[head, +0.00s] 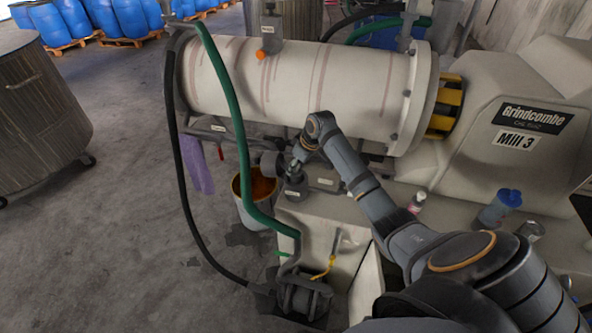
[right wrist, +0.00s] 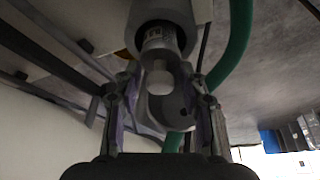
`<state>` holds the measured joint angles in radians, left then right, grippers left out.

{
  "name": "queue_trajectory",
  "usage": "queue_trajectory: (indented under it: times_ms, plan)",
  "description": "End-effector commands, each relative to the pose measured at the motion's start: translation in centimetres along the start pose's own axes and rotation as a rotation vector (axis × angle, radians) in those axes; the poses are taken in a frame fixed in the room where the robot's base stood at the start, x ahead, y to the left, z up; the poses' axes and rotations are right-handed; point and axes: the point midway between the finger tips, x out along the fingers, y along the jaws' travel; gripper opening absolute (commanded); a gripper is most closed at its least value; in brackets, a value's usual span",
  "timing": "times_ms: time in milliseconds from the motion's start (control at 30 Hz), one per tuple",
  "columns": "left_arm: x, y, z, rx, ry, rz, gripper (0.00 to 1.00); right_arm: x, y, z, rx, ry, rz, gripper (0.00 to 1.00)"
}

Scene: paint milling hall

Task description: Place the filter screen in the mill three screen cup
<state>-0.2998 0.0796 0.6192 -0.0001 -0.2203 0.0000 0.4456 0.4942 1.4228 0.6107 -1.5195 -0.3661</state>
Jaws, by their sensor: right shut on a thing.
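Mill 3 (head: 510,140) fills the right of the head view, with its pale horizontal cylinder (head: 290,80) across the top. My right arm reaches in from the lower right to below the cylinder. My right gripper (head: 272,163) is small and partly hidden there. In the right wrist view, my right gripper (right wrist: 162,103) is shut on a grey rounded part, apparently the filter screen (right wrist: 172,108). Just beyond it is a round dark-grey housing, apparently the screen cup (right wrist: 160,12), with a pale lettered surface at its opening. Whether the screen is inside or only in line with it, I cannot tell. My left gripper is out of view.
A green hose (head: 238,120) and a black hose (head: 180,170) hang left of my right gripper. A bucket (head: 249,215) with orange contents stands below. A purple cloth (head: 198,167) hangs at the left. Small bottles (head: 417,202) stand on the mill's ledge. Open floor lies left.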

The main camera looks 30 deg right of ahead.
Motion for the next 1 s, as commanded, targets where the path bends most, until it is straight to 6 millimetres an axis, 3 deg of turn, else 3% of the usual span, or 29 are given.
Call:
queue_trajectory:
  times_ms: [133,500,533,600,700,1000]
  plan:
    - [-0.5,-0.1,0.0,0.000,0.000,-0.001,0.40,1.7,0.0,0.7,0.000,-0.001,0.000,0.00]
    - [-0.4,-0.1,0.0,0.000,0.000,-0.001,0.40,2.2,0.0,0.9,0.000,0.000,0.000,0.00]
    - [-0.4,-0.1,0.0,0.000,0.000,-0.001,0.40,2.2,0.0,0.9,0.000,-0.001,0.000,0.45]
    - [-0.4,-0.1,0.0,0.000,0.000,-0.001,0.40,2.2,0.0,0.9,0.000,-0.001,0.000,0.55]
    - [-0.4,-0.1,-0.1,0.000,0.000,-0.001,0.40,2.2,0.0,0.9,0.000,-0.001,0.000,0.64]
    - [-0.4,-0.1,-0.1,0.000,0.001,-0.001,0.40,2.0,0.0,0.8,0.000,0.000,0.001,0.64]
